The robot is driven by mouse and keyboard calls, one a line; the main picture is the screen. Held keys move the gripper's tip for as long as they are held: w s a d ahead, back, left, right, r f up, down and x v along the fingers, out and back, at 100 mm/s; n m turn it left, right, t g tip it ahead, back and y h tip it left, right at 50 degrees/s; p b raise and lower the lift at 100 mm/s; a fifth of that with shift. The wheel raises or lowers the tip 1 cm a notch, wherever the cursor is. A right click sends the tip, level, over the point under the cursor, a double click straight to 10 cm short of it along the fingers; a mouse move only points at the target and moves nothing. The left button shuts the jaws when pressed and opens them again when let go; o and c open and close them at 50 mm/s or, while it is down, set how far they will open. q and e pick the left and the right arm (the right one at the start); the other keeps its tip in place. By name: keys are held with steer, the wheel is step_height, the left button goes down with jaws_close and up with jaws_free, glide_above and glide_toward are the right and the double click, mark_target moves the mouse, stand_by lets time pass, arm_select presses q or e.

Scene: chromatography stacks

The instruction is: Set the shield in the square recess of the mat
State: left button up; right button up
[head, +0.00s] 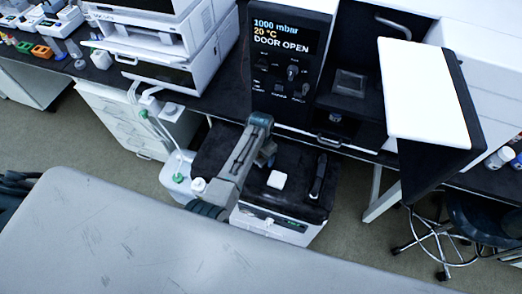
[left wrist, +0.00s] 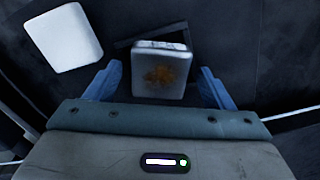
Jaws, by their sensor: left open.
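A pale square block with an orange-brown stain (left wrist: 160,72), apparently the shield, lies between the spread fingers of my left gripper (left wrist: 159,88). A gap shows on either side of it. A thin dark angled edge (left wrist: 122,44) shows just behind the block on the dark mat (left wrist: 225,35); it may be the recess rim, mostly covered. Whether the block sits in it I cannot tell. In the head view my left gripper (head: 266,158) is low over the black mat (head: 217,144), and its arm hides the block. My right gripper is not in view.
A plain white square piece (head: 278,180) lies on the mat beside the gripper; the left wrist view also shows it (left wrist: 63,38). A black long object (head: 318,176) lies farther right. A white-capped bottle (head: 178,172) stands left. The chamber's door (head: 425,95) stands open behind.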

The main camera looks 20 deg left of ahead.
mark_target(261, 156)
arm_select(q)
step_height(261, 156, up, 12)
steer(key=b, duration=0.1)
steer(key=shift+b, duration=0.4)
